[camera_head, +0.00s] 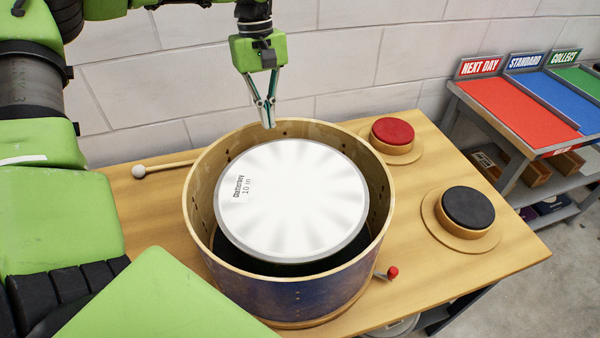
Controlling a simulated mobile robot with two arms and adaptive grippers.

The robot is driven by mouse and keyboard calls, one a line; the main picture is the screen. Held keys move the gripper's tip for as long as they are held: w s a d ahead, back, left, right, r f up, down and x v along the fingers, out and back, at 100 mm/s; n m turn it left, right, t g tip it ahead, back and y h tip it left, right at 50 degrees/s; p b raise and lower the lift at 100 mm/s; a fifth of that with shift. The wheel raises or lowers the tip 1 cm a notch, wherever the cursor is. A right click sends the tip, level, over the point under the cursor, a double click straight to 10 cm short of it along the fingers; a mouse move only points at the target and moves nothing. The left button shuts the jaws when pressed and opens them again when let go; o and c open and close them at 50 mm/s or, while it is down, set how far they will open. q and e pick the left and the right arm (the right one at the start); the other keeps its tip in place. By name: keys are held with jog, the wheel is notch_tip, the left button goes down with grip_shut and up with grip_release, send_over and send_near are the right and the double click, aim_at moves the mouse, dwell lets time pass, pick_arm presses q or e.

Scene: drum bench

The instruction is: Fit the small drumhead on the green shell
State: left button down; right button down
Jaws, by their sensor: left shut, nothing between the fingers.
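A white round drumhead (292,205) marked "10 in" lies inside a larger wooden-rimmed shell (300,296). The drumhead is narrower than the shell, and a gap shows around much of it. What supports it is hidden; the space under its near edge is dark. The shell's outside looks blue-purple, and I see no green shell. My left gripper (268,116) is shut and empty, pointing down over the shell's far rim, apart from the drumhead. My right gripper is not in view.
A red-topped round pad (392,131) and a black-topped one (468,207) stand right of the shell on the wooden table (500,258). A mallet (160,168) lies at left, and a small red-tipped item (391,272) at front. A shelf with coloured lanes (520,105) stands at right.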

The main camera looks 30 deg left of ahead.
pick_arm(q)
jog(key=p, duration=0.6)
send_near(300, 191)
jog(key=f, duration=0.1)
jog(key=d+f, duration=0.1)
jog(key=f, duration=0.3)
jog(key=shift+s+d+f, duration=0.15)
jog(key=shift+s, duration=0.25)
jog(key=shift+w+f+b, duration=0.15)
jog(key=shift+f+b, duration=0.2)
jog(key=shift+f, duration=0.6)
